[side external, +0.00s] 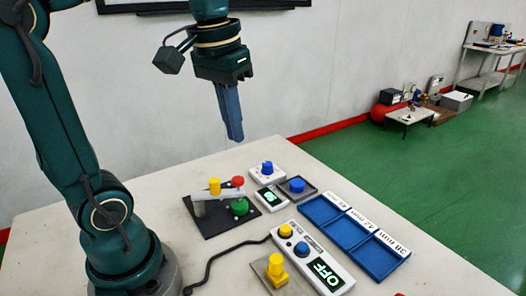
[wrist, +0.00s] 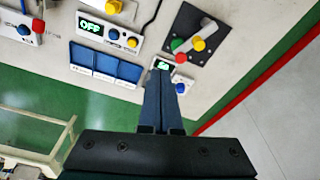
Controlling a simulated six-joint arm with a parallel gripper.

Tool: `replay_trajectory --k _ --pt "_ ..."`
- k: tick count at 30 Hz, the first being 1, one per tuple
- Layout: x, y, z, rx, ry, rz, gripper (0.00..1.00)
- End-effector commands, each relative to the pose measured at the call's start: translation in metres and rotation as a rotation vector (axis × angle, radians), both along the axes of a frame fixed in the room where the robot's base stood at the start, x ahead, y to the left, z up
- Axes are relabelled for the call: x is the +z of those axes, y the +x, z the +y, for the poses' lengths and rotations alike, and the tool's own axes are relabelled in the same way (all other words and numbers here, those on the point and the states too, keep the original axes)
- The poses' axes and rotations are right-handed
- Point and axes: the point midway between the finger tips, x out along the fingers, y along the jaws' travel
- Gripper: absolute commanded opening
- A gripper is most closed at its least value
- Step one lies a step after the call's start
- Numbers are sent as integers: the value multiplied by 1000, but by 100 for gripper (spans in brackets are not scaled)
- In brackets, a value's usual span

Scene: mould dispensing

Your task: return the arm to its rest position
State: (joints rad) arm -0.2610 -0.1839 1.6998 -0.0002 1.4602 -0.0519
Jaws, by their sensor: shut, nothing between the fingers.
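My gripper (side external: 235,138) hangs above the back of the table, pointing down, with its blue fingers together and nothing between them. In the wrist view the gripper (wrist: 164,72) shows the two fingers side by side, over the small white display box. My dark green arm rises at the left of the side view, and the gripper is well above the table top, apart from every object.
Below stand a black plate (side external: 208,226) with yellow, red and green knobs, a white box with a blue knob (side external: 267,168), a blue tray (side external: 352,233), and a long white box reading OFF (side external: 312,262). A yellow knob (side external: 275,266) sits on a grey plate. A black cable crosses the table.

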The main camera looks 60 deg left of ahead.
Motion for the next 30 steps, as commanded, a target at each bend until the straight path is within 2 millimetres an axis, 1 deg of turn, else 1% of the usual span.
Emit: replay_trajectory --k 1,4,6,9,12,15,18,21,30 --pt "-2 -11 -12 -49 10 -38 0" --pt "-11 -27 -29 -130 25 -110 0" --pt "-20 -38 -39 -185 33 -160 0" --pt "-36 -50 -49 -248 42 -224 0" --pt "-52 -58 -54 -288 47 -269 0" --pt "-64 -60 -56 -304 51 -293 0" --pt "-71 -58 -55 -307 55 -302 0" --pt "-69 -54 -55 -310 59 -324 0" --pt "-68 -54 -55 -308 60 -323 0"
